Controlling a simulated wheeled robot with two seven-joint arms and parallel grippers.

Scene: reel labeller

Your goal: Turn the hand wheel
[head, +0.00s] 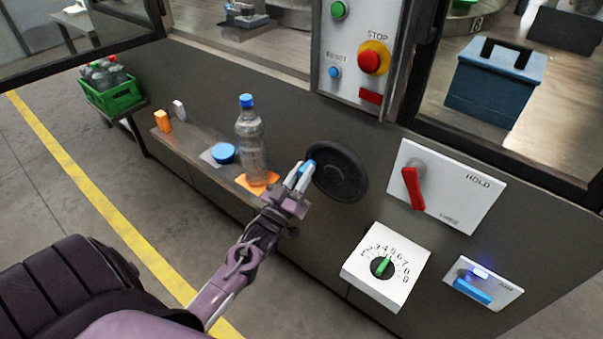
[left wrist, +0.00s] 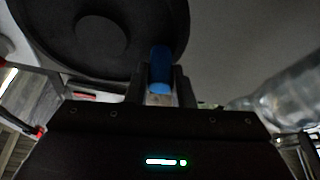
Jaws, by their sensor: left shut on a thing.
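The hand wheel (head: 341,172) is a dark round disc on the grey machine front, near the middle of the head view. Its blue handle (head: 307,166) sticks out at the wheel's left side. My left gripper (head: 299,178) is shut on the blue handle. In the left wrist view the dark wheel (left wrist: 100,40) fills the upper left. The blue handle (left wrist: 160,70) stands between the two fingers (left wrist: 160,88) there. My right gripper is in neither view.
Right of the wheel are a red HOLD lever (head: 412,188), a numbered dial (head: 384,267) and a blue switch (head: 473,290). A STOP button (head: 370,60) is above.

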